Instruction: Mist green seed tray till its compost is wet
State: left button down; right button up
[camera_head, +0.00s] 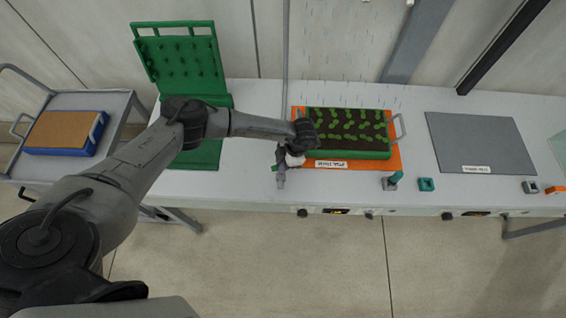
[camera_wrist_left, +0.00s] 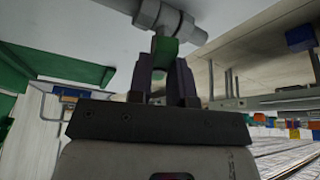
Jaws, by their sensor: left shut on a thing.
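The green seed tray (camera_head: 346,153) sits on an orange mat (camera_head: 299,112) on the white bench. Its compost (camera_head: 317,143) is dark brown, with several rows of green seedlings. Fine pale streaks of mist (camera_head: 350,75) show in the air above and behind the tray. My left gripper (camera_head: 284,162) is at the bench's front, just left of the tray. In the left wrist view its fingers (camera_wrist_left: 168,68) are shut on a green handle (camera_wrist_left: 163,48) at a grey pipe fitting (camera_wrist_left: 170,20). The fitting also shows in the head view (camera_head: 281,178). My right gripper is out of view.
A green pegged rack (camera_head: 180,55) stands on the bench at left. A cart (camera_head: 75,101) holds a blue tray (camera_head: 97,133) with light brown fill. A grey mat (camera_head: 478,140) lies empty at right. Teal fittings (camera_head: 426,184) and an orange one (camera_head: 555,189) line the front edge.

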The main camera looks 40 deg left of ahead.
pick_arm(q)
jog(key=shift+d+m+t+y+b, duration=0.1)
jog(key=shift+m+t+y+b, duration=0.35)
jog(key=shift+m, duration=1.45)
jog(key=shift+s, duration=0.1)
jog(key=c, duration=1)
grip_release()
jog(key=shift+c, duration=0.2)
jog(key=shift+r, duration=0.1)
jog(key=v, duration=1.3)
jog(key=shift+d+r, duration=0.25)
jog(key=shift+d, duration=0.1)
jog(key=shift+y, duration=0.25)
